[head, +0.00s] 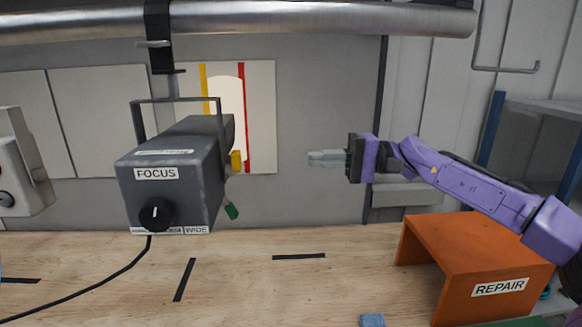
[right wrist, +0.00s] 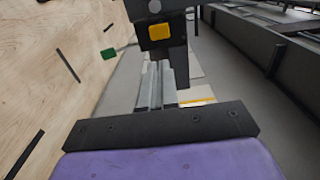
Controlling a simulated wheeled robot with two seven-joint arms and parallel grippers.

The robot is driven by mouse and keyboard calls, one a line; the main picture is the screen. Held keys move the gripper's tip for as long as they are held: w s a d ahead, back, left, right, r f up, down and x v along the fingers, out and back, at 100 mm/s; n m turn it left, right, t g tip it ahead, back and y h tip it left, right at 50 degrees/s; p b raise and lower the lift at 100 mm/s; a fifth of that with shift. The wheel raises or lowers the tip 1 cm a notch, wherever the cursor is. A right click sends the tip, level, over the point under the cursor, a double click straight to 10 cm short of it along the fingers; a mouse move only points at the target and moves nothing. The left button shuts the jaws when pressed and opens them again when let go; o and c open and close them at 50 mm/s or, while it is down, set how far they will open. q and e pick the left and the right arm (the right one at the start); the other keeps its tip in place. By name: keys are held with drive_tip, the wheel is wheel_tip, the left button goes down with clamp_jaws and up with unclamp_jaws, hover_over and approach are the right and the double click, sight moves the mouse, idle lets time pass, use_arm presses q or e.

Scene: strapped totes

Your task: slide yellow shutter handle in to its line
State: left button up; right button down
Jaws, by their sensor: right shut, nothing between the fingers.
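The grey spotlight (head: 168,180) hangs in a yoke from the overhead pipe. Its yellow shutter handle (head: 236,160) sticks out on its right side. A green handle (head: 231,211) hangs below it. The white board (head: 262,120) behind has a yellow line at left, a red line at right and a bright lit patch between. My right gripper (head: 312,158) is shut and empty, right of the yellow handle with a clear gap. In the right wrist view the yellow handle (right wrist: 160,31) is ahead of the gripper fingers (right wrist: 158,68). My left gripper is not in view.
A black cable (head: 95,287) runs from the spotlight over the wood. A pale housing (head: 22,165) hangs at the far left. The space between gripper and spotlight is free.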

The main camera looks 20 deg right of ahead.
drive_tip(key=shift+s+d+f, duration=0.1)
drive_tip(key=shift+d, duration=0.45)
drive_tip(key=c, duration=1.4)
unclamp_jaws()
drive_tip(key=shift+d+f+b, duration=0.2)
drive_tip(key=shift+f+b, duration=0.1)
drive_tip(key=shift+c, duration=0.2)
drive_tip(key=o, duration=0.3)
drive_tip(key=shift+a+f+b, duration=0.75)
drive_tip(key=shift+f+b, duration=0.3)
drive_tip(key=m+b, duration=0.2)
drive_tip(key=m, duration=1.6)
approach(240, 154)
drive_tip(key=x, duration=0.3)
drive_tip(key=p+x, duration=0.1)
drive_tip(key=x, duration=0.4)
drive_tip(key=shift+w+a, duration=0.2)
drive_tip(key=shift+w, duration=0.2)
drive_tip(key=shift+w+a+f, duration=0.1)
drive_tip(key=shift+w+a, duration=0.1)
drive_tip(key=shift+a, duration=0.15)
